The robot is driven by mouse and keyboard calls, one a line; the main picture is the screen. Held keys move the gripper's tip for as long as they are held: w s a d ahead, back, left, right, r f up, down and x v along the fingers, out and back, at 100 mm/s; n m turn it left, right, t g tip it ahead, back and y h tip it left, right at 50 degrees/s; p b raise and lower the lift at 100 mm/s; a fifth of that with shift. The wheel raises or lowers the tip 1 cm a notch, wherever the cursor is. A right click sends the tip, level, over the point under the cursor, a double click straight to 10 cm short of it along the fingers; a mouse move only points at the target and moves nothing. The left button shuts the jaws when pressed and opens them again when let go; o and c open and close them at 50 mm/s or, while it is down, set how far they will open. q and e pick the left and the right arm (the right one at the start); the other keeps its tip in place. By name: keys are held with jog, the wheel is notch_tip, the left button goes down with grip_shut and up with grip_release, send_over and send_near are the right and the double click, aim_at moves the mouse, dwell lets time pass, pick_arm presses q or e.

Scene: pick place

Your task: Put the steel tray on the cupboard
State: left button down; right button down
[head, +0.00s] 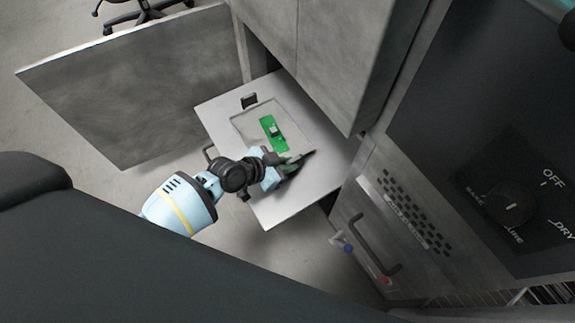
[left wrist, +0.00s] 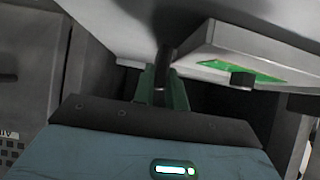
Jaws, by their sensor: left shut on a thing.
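The shallow grey steel tray (head: 246,128) lies over the light top of what looks like the cupboard (head: 305,188) in the head view. A dark grip stands at its far edge. My left gripper (head: 289,163) is at the tray's near side, shut on what looks like its dark grip. In the left wrist view my gripper (left wrist: 163,88) has its fingers closed around a dark upright piece, with the pale tray wall (left wrist: 250,46) beside it. I cannot tell whether the tray touches the top. My right gripper is not in view.
A green board (head: 270,128) lies in the tray. Tall grey cabinets (head: 335,50) rise close behind and right. An open grey door panel (head: 125,85) stands at left. An oven-like front with a handle (head: 375,245) is at right. Floor is clear at lower left.

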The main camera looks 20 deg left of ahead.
pick_arm(q)
jog(key=shift+f, duration=0.55)
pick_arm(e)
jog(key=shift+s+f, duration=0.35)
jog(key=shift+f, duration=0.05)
pick_arm(q)
jog(key=c, duration=1.4)
grip_release()
jog(key=shift+c, duration=0.2)
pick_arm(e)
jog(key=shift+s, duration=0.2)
